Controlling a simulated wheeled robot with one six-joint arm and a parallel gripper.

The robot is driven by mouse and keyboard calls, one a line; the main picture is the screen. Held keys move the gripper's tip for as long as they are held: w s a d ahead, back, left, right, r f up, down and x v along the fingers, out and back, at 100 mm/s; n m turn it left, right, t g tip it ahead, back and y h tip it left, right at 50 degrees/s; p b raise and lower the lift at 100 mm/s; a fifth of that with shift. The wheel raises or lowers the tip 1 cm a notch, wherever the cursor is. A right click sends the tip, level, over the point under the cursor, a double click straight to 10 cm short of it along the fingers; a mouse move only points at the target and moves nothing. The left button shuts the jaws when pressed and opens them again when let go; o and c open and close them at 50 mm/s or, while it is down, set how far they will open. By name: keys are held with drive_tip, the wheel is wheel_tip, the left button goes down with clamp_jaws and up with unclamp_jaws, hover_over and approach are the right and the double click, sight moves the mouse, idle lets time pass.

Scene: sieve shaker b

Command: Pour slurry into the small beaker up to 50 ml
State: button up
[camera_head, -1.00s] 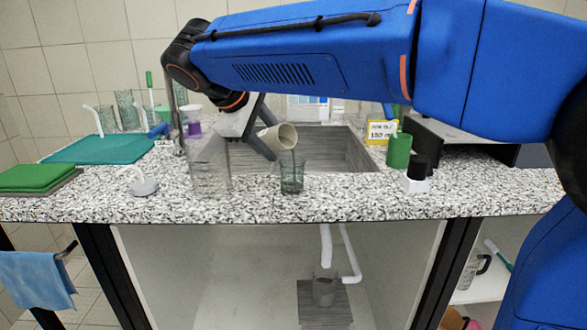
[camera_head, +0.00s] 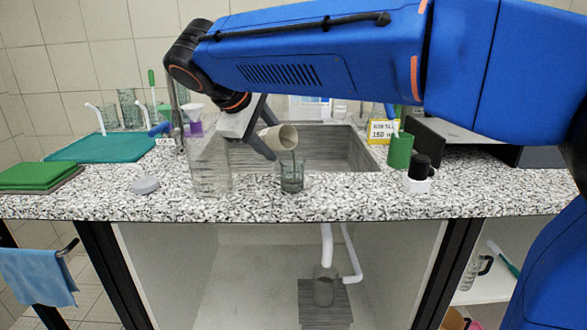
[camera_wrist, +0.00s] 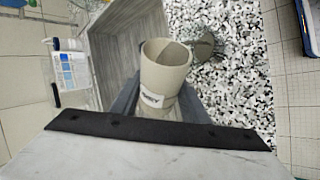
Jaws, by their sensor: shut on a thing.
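My gripper (camera_head: 264,142) is shut on a beige cup (camera_head: 280,138). The cup is tilted to the right, its mouth above and slightly left of the small beaker (camera_head: 292,178). A thin grey stream appears to run from the cup's lip into the beaker. The small clear beaker stands upright on the speckled counter in front of the sink and holds greyish contents; its level against any marks is too small to read. In the wrist view the cup (camera_wrist: 165,70) carries a white label, and the beaker (camera_wrist: 207,44) lies just beyond its rim, partly blurred.
A large clear beaker (camera_head: 210,170) stands left of the small one. The sink (camera_head: 345,150) lies behind. A green cup (camera_head: 400,151) and a black-and-white item (camera_head: 418,174) stand to the right. The counter between them and the small beaker is clear.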

idle(1.5)
